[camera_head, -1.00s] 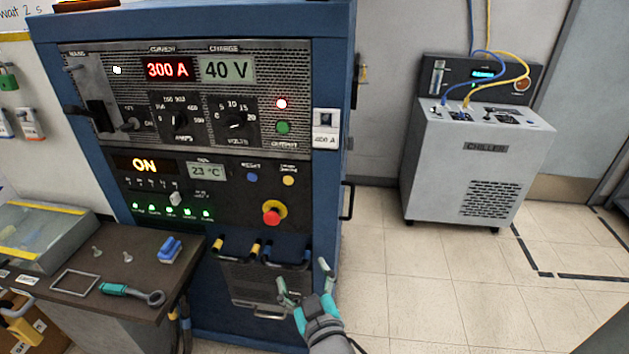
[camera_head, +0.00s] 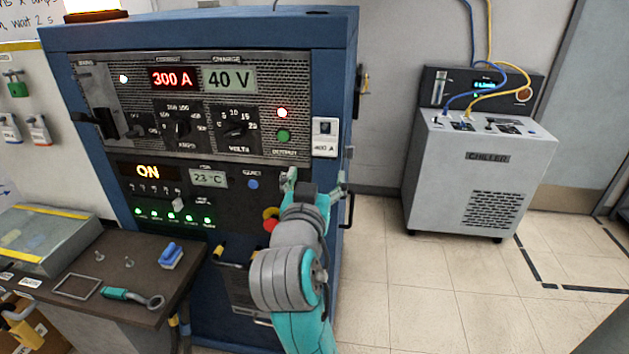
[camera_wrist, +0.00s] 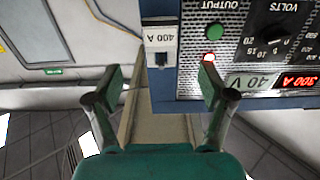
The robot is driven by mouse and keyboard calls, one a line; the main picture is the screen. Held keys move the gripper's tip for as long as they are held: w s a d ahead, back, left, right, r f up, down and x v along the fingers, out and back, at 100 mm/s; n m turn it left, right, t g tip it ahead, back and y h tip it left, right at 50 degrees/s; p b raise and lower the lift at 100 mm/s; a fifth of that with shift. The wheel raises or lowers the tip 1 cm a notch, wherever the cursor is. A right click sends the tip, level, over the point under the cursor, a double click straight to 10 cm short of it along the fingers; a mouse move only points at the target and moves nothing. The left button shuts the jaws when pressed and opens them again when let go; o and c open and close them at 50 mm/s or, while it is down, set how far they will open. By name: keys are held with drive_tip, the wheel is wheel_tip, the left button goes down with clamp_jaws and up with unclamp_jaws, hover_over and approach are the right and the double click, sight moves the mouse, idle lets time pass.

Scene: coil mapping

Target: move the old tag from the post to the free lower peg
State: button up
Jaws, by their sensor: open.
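The tag marked 400 A (camera_head: 325,138) is a white plate with a dark part at its top. It hangs at the right front edge of the blue cabinet; its post is hidden or too small to tell. My gripper (camera_head: 316,184) is open and empty, a little below the tag. In the wrist view the tag (camera_wrist: 160,40) lies ahead of the gripper (camera_wrist: 161,88), centred between the spread fingers and apart from them. Two other tags, one white (camera_head: 9,128) and one orange-edged (camera_head: 39,130), hang on the left wall. I cannot make out a free lower peg.
The cabinet panel (camera_head: 220,105) has switches, knobs and a red stop button (camera_head: 271,224), partly behind my arm. A dark side table (camera_head: 130,296) with small tools stands at left. A grey chiller (camera_head: 470,180) stands at right; the floor between is clear.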

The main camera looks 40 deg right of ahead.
sight(324, 145)
drive_tip(key=x, duration=1.2)
drive_tip(key=shift+w, duration=0.15)
drive_tip(key=c, duration=0.9)
drive_tip(key=shift+r, duration=0.45)
drive_tip(key=v, duration=0.7)
drive_tip(key=shift+s+r, duration=0.25)
drive_tip(key=shift+r, duration=0.05)
idle(0.5)
drive_tip(key=shift+a, duration=0.2)
